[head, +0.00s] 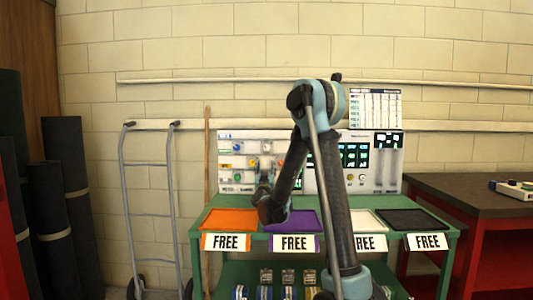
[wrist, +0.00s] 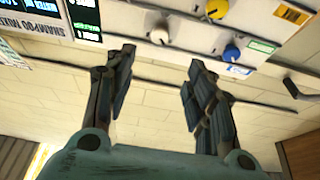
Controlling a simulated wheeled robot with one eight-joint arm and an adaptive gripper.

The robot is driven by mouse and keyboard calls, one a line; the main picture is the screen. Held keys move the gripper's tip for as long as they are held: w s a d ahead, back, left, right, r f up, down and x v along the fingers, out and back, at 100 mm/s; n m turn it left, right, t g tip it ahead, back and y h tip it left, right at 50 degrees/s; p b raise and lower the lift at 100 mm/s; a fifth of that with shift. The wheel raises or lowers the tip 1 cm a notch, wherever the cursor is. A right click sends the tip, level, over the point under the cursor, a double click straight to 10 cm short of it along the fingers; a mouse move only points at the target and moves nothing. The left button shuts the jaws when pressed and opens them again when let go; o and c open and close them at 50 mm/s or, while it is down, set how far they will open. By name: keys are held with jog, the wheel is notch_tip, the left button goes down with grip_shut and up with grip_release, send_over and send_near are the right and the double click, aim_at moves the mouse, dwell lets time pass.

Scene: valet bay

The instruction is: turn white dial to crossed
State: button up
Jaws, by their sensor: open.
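The white dial (wrist: 158,35) is on the pale control panel (wrist: 185,25) at the top of the wrist view. It lies beyond my open fingers, between them in the picture and apart from both. Its pointer direction and any crossed mark are too small to tell. My gripper (wrist: 158,65) is open and empty. In the head view my gripper (head: 266,172) is in front of the left part of the panel (head: 226,187), hiding some of it.
A yellow dial (wrist: 217,9) and a blue dial (wrist: 232,52) sit close to the white one. A dark screen (wrist: 86,14) is to its left. Below the panel, the green bench (head: 195,232) carries orange (head: 230,220), purple (head: 291,221), white and black trays.

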aim_at(267, 148)
jog(key=x, duration=1.7)
jog(key=shift+w+r, duration=0.15)
jog(key=shift+c, duration=0.6)
jog(key=c, duration=0.9)
